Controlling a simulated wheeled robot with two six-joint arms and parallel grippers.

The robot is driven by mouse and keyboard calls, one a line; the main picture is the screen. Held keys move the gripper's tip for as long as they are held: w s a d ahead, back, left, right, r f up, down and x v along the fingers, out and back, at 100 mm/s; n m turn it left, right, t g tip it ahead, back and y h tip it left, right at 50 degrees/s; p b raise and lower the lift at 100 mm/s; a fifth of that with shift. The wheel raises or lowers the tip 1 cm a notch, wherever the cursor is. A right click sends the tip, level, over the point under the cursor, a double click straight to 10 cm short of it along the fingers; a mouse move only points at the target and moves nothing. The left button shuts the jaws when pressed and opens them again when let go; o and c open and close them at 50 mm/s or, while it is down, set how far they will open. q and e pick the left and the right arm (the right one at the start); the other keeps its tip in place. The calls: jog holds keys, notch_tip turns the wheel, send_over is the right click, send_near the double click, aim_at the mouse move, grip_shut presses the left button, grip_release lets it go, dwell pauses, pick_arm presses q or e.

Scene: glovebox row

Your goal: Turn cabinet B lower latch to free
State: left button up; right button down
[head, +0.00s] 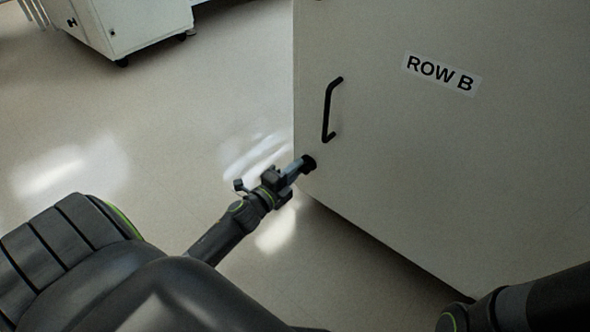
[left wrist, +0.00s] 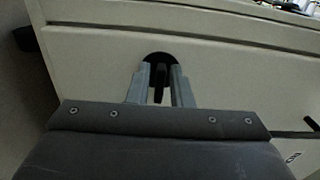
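Cabinet B (head: 440,150) is a pale cabinet with a "ROW B" label, on the right of the head view. Its lower latch (head: 309,162) is a small black knob near the door's lower left edge; in the left wrist view the latch (left wrist: 158,82) shows as a dark upright bar on a round black base. My left gripper (head: 294,171) is at the latch. In the left wrist view its two grey fingers (left wrist: 158,88) stand on either side of the bar, with narrow gaps seemingly left. My right gripper is out of view.
A black bar handle (head: 328,110) sticks out from the door above the latch. Another pale cabinet on casters (head: 135,20) stands at the back left. The floor (head: 190,110) between is clear. Part of my right arm shows at bottom right.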

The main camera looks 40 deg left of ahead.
pick_arm(q)
jog(key=shift+o, duration=1)
jog(key=s+a+p, duration=0.1)
jog(key=s, duration=1.6)
jog(key=shift+s+a, duration=0.2)
